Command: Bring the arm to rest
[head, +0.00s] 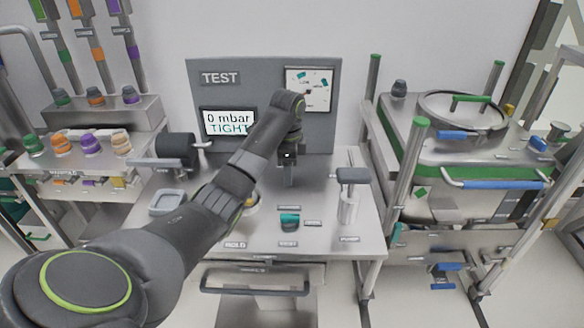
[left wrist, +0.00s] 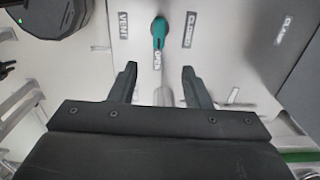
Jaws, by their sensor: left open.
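My left arm (head: 215,190) reaches from the lower left of the head view across the steel bench (head: 335,235). My left gripper (head: 288,180) hangs over the back middle of the bench, pointing down. In the left wrist view the two fingers of the left gripper (left wrist: 160,82) stand apart with nothing between them. My right gripper is in neither view.
A grey test panel (head: 265,80) stands behind the bench, its display (head: 228,122) reading 0 mbar TIGHT. A teal knob (head: 290,220) sits near the bench front. A grey-handled clamp (head: 352,177) stands at right. A green-trimmed cart (head: 440,152) stands further right; a rack of coloured caps (head: 92,145) is at left.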

